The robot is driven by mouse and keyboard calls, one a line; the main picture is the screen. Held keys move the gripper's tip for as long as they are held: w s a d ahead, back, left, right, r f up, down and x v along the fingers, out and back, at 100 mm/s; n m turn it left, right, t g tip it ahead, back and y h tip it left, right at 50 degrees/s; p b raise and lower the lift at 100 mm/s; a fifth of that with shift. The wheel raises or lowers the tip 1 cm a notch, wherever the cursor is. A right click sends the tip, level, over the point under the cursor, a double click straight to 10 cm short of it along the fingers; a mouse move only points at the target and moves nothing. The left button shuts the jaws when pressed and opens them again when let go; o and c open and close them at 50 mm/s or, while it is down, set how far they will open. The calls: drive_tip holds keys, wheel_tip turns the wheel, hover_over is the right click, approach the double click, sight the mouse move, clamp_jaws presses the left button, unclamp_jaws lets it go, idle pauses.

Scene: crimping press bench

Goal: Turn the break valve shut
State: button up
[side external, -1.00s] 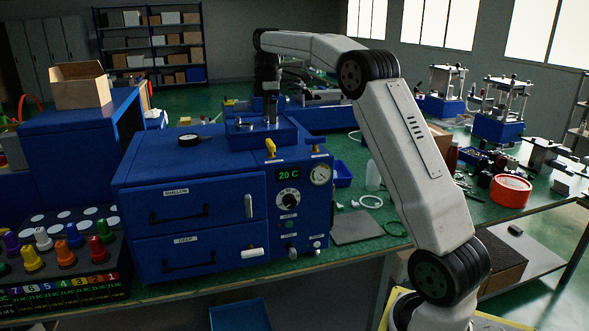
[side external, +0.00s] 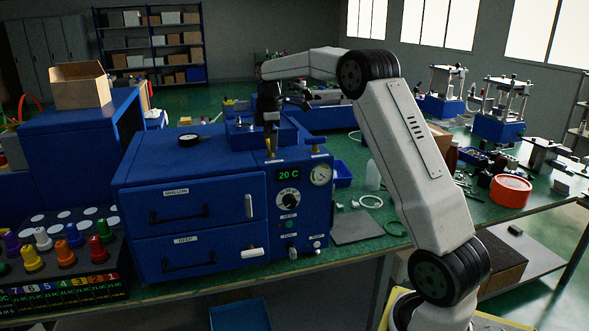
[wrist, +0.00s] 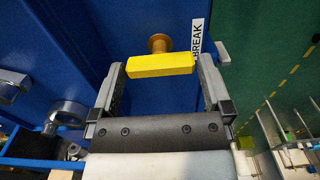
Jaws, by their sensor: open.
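The break valve has a yellow bar handle (wrist: 160,65) on a brass stem (wrist: 159,44), beside a white BREAK label (wrist: 198,41) in the wrist view. The handle lies crosswise in the gap between the fingertips of my gripper (wrist: 162,72), with a finger near each end. My gripper is open, and I cannot tell whether either finger touches the handle. In the side view my gripper (side external: 270,146) points down at the top of the blue press cabinet, and it partly hides the yellow handle (side external: 271,156) there.
A dial and green display (side external: 289,175) are on the front panel.

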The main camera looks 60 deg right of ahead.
drive_tip(key=shift+f, duration=0.1)
drive_tip(key=c, duration=0.9)
